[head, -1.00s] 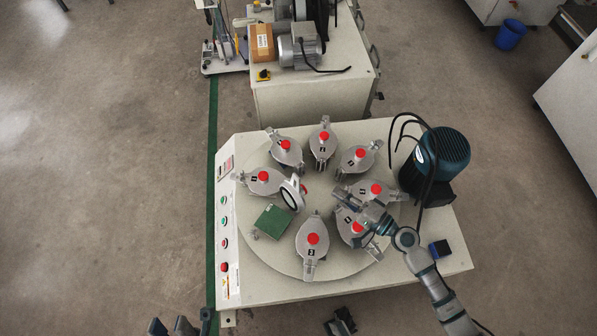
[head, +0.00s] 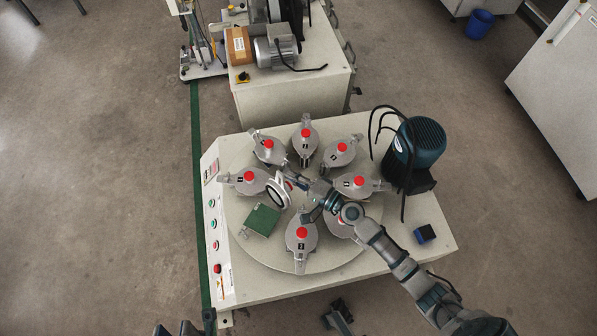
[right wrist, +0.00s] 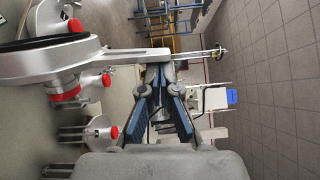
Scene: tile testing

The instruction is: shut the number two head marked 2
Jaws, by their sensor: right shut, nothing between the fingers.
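The turntable (head: 330,262) carries several grey heads with red knobs. One head stands open: its raised lid (head: 277,195) shows a white ring, beside a green square base (head: 262,220) at the front left of the turntable. I cannot read a number on this lid. My right gripper (head: 289,178) is shut and empty, just right of the raised lid's upper part. In the right wrist view the lid (right wrist: 40,60) is at the left, and its bar handle (right wrist: 120,57) runs across just beyond my fingertips (right wrist: 160,72); contact is unclear. My left gripper (head: 174,329) is cut off at the bottom edge, its fingers apart.
A closed head (head: 301,233) sits right of the green base, and another (head: 250,180) behind it. My right arm partly covers one head (head: 337,226). A dark motor (head: 415,155) with cables stands at the right, and a button panel (head: 213,225) at the left.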

